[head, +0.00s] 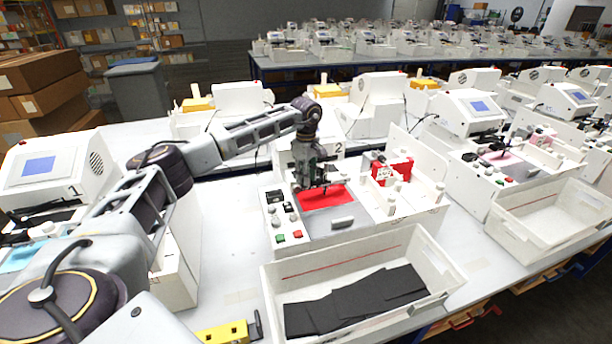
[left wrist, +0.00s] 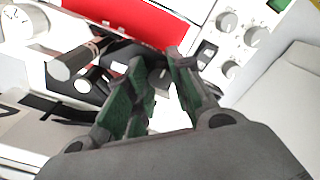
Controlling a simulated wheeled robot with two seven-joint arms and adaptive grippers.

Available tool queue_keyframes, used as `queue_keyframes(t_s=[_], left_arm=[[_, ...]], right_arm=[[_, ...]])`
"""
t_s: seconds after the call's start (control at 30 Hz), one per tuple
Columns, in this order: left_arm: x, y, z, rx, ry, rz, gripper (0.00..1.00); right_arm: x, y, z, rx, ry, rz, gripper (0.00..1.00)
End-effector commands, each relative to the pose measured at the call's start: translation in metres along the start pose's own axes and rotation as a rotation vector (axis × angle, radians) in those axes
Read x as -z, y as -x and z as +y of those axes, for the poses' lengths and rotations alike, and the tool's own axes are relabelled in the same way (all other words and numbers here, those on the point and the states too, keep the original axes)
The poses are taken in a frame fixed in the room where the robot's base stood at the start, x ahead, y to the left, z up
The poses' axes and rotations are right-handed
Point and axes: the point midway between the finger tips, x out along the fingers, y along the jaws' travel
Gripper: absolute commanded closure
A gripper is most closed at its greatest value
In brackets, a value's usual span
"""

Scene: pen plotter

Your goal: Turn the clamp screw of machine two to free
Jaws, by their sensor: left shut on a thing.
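Machine two (head: 345,222) is the white plotter behind the front tray, with a "2" on its rear housing and a red sheet (head: 335,198) on its bed. My left gripper (head: 318,186) reaches down over the back of that sheet at the pen carriage. In the left wrist view its green-padded fingers (left wrist: 158,62) point at the dark carriage parts (left wrist: 120,58) beside the red sheet (left wrist: 140,22). The fingers are shut on a small part there, apparently the clamp screw, which they mostly hide. Its turn position cannot be read. My right gripper is not in view.
A white tray (head: 443,293) with black sheets stands in front of machine two. Knobs and switches (head: 282,215) line its left side. Machine one (head: 55,165) stands at left, another plotter (head: 470,112) at right. A yellow tool (head: 225,333) lies at the front edge.

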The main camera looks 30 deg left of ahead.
Motion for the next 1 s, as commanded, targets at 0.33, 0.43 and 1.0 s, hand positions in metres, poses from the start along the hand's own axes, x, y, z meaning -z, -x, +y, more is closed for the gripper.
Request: queue_keyframes(t_s=[0.33, 0.43, 1.0], left_arm=[[0.0006, 0.0018, 0.0007, -0.003, 0.270, 0.000, 1.00], [0.0005, 0.0022, 0.0009, -0.004, 0.347, 0.000, 1.00], [0.0008, 0.0025, 0.0012, -0.006, 0.755, -0.002, 1.00]], right_arm=[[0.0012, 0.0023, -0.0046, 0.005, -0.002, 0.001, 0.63], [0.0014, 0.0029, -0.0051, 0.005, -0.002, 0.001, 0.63], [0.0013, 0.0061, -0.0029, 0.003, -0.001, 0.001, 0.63]])
